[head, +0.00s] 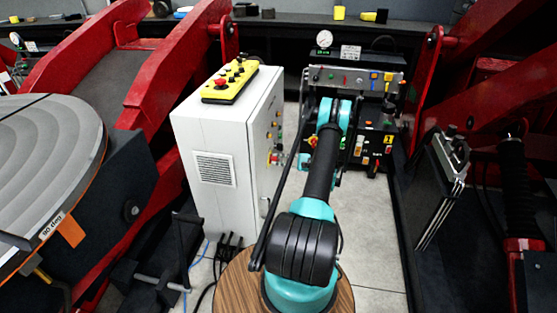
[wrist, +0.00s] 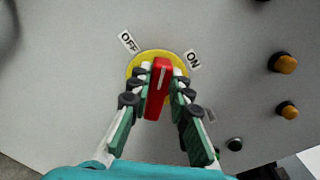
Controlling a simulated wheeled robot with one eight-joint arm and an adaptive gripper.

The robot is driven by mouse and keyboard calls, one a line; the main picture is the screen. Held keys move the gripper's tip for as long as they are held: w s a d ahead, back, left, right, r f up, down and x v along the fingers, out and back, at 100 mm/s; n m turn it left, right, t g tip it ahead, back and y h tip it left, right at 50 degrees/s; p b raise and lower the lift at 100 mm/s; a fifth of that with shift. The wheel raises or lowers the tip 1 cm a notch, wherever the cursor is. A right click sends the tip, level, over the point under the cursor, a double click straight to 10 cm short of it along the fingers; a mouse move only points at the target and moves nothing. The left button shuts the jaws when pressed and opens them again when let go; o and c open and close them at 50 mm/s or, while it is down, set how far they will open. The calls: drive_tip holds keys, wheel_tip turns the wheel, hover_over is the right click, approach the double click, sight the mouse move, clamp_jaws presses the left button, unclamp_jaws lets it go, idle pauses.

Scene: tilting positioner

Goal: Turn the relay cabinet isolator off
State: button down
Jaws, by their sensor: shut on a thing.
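The relay cabinet (head: 210,115) is a pale grey box left of my arm in the head view. Its isolator has a red handle (wrist: 159,88) on a round yellow plate (wrist: 143,60) in the wrist view. An OFF label (wrist: 130,41) is at the upper left of the plate and an ON label (wrist: 193,60) at the upper right. The handle's upper end, with a white line, points between the two labels. My gripper (wrist: 160,84) is shut on the handle, one finger on each side. The fingers hide part of the plate.
Amber buttons (wrist: 284,63) and a black knob (wrist: 234,144) are on the panel to the right. A yellow control box (head: 229,82) lies on the cabinet's top. Red positioner arms (head: 170,65) stand close on the left. A control panel (head: 370,140) stands behind my arm.

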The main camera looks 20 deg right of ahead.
drive_tip(key=shift+s+a+f+n, duration=0.1)
drive_tip(key=shift+f+n, duration=0.15)
drive_tip(key=shift+n, duration=1.25)
drive_tip(key=shift+s+f+n, duration=0.1)
drive_tip(key=shift+f+n, duration=0.15)
drive_tip(key=shift+n, duration=1.25)
drive_tip(key=shift+s+a+f+n, duration=0.1)
drive_tip(key=shift+f+n, duration=0.15)
drive_tip(key=shift+n, duration=1.25)
drive_tip(key=c, duration=1.4)
unclamp_jaws()
drive_tip(key=v, duration=1.2)
